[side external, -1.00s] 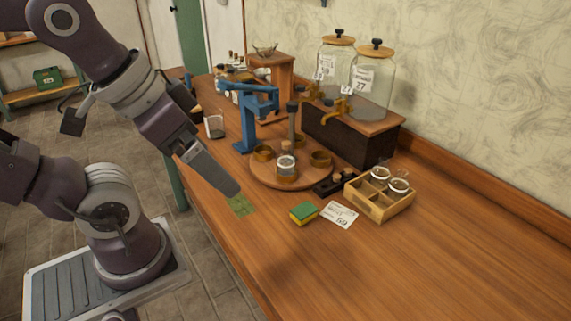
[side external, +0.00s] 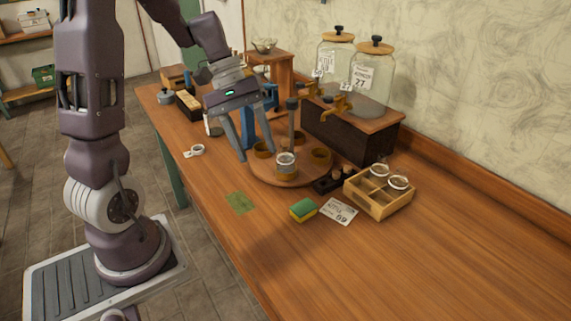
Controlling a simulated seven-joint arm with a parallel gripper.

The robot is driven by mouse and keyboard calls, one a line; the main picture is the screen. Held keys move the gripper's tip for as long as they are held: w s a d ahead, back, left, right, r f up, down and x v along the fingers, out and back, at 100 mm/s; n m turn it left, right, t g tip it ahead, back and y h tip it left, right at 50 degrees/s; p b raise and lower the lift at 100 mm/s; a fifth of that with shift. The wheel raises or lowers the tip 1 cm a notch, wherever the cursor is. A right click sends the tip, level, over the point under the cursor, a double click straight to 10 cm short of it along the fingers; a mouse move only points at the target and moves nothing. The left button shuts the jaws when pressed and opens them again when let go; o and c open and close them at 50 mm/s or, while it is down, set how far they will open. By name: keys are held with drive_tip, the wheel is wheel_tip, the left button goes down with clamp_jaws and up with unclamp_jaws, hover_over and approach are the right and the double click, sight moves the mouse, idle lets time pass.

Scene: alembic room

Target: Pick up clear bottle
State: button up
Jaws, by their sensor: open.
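A small clear bottle (side external: 286,161) with a pale band stands upright in a brass-coloured ring holder on the round wooden turntable (side external: 262,178). Two more clear glass vessels (side external: 398,182) sit in the compartments of a light wooden crate (side external: 378,208) at the right. My gripper (side external: 257,154) is open and points down at the left side of the turntable, with its fingers spread. It looks empty and left of the bottle in the picture. I cannot tell its exact distance from the bottle.
A dark post (side external: 291,125) rises from the turntable. A blue stand (side external: 249,128) is partly hidden behind my gripper. Two large glass jars (side external: 372,80) with taps are behind. A green-yellow sponge (side external: 303,210) and a card (side external: 339,212) lie in front. The front right tabletop is clear.

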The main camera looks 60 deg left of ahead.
drive_tip(key=w+a+f+n+t+h, duration=0.2)
drive_tip(key=w+a+f+n+h, duration=0.15)
drive_tip(key=a+f+n, duration=0.5)
drive_tip(key=n+t, duration=0.7)
drive_tip(key=n, duration=0.1)
approach(284, 150)
drive_tip(key=w+d+f, duration=0.1)
drive_tip(key=w+f, duration=0.1)
drive_tip(key=w, duration=0.1)
drive_tip(key=shift+n, duration=0.35)
drive_tip(key=x, duration=0.6)
drive_tip(key=shift+w+d+r, duration=0.15)
drive_tip(key=shift+w+r, duration=0.05)
drive_tip(key=shift+w+d+f, duration=0.1)
drive_tip(key=shift+w+d, duration=0.05)
drive_tip(key=shift+w, duration=0.05)
drive_tip(key=c, duration=1)
clamp_jaws()
drive_tip(key=shift+s+f, duration=0.15)
